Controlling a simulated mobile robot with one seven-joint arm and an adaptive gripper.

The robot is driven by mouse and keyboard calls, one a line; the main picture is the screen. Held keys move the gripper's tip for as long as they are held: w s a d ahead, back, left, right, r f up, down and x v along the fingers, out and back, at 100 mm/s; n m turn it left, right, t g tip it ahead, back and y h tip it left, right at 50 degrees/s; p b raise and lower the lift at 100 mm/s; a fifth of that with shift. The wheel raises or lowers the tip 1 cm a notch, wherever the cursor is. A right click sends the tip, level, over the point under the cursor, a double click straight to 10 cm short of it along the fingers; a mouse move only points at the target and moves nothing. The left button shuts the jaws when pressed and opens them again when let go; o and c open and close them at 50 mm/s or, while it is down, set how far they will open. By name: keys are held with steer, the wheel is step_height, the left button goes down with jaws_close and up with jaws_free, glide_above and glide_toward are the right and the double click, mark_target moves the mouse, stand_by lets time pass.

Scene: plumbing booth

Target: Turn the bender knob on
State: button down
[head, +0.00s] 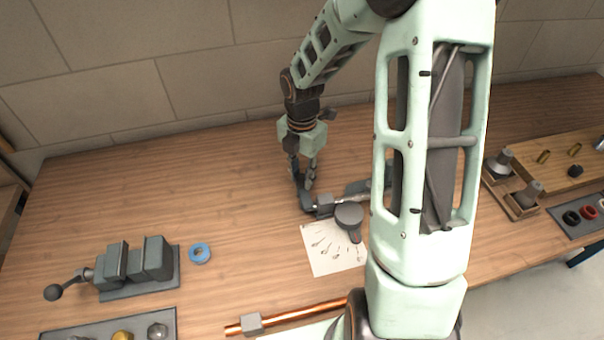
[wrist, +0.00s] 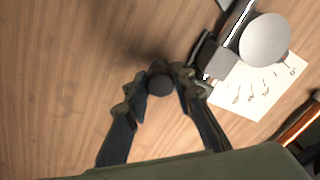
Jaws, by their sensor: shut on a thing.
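The bender (head: 349,214) is a grey device with a round disc, on the table near the middle of the head view. Its disc also shows at the upper right of the wrist view (wrist: 265,40). A dark round knob (wrist: 158,84) sits between the fingertips of my gripper (wrist: 160,79) in the wrist view. My gripper (head: 303,172) points down at the left end of the bender in the head view and is shut on the knob. The fingers mostly hide the knob there. I cannot tell which way the knob is turned.
A paper sheet with drawings (head: 325,262) lies by the bender. A vise (head: 136,262) and a blue tape ring (head: 200,253) are at the left. A copper pipe (head: 300,314) lies in front. A wooden holder (head: 512,205) stands at the right. The table's back left is clear.

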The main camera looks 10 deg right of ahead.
mark_target(302, 176)
steer(key=c, duration=1.6)
jaws_free()
steer(key=shift+r, duration=0.1)
step_height(302, 176, up, 12)
steer(key=shift+f, duration=0.1)
